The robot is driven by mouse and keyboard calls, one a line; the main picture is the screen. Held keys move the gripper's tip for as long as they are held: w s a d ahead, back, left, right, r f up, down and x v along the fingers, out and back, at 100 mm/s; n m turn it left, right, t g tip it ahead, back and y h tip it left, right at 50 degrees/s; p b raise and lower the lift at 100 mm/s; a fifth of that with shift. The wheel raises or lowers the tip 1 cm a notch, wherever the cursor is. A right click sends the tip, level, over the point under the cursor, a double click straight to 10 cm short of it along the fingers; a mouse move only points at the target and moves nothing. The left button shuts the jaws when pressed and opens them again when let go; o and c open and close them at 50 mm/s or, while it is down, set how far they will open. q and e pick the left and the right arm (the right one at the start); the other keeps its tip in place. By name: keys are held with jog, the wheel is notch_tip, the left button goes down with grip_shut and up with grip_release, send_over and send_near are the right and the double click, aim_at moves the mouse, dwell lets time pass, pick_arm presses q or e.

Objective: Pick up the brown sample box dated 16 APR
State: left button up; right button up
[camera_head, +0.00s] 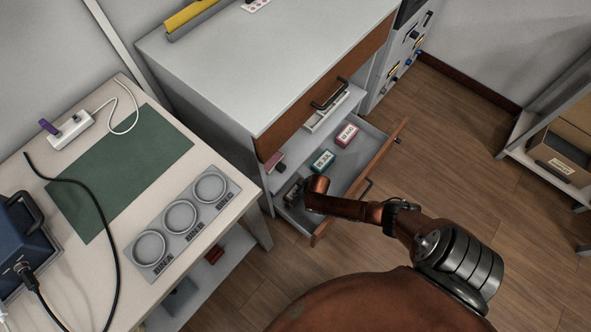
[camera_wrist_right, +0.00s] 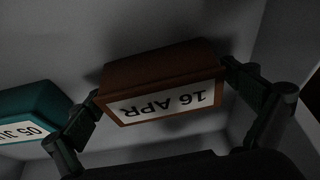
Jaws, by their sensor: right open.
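The brown sample box (camera_wrist_right: 160,72) fills the middle of the right wrist view. Its white label reads 16 APR, upside down in the picture. My right gripper (camera_wrist_right: 164,86) is open, with one finger at each side of the box. The fingertips look very close to its ends; I cannot tell whether they touch. In the head view my right gripper (camera_head: 291,192) is down in the open drawer (camera_head: 375,163), at its near left end, and I cannot make out the brown box there. My left gripper is in neither view.
A teal box (camera_wrist_right: 30,108) lies just left of the gripper; it also shows in the head view (camera_head: 322,161). A pink box (camera_head: 346,134) is farther along the drawer. The drawer front and cabinet (camera_head: 262,75) bound the space. A table (camera_head: 225,205) stands left.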

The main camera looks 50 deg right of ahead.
jog(key=c, duration=1.2)
jog(key=shift+c, duration=0.3)
jog(key=shift+r, duration=0.2)
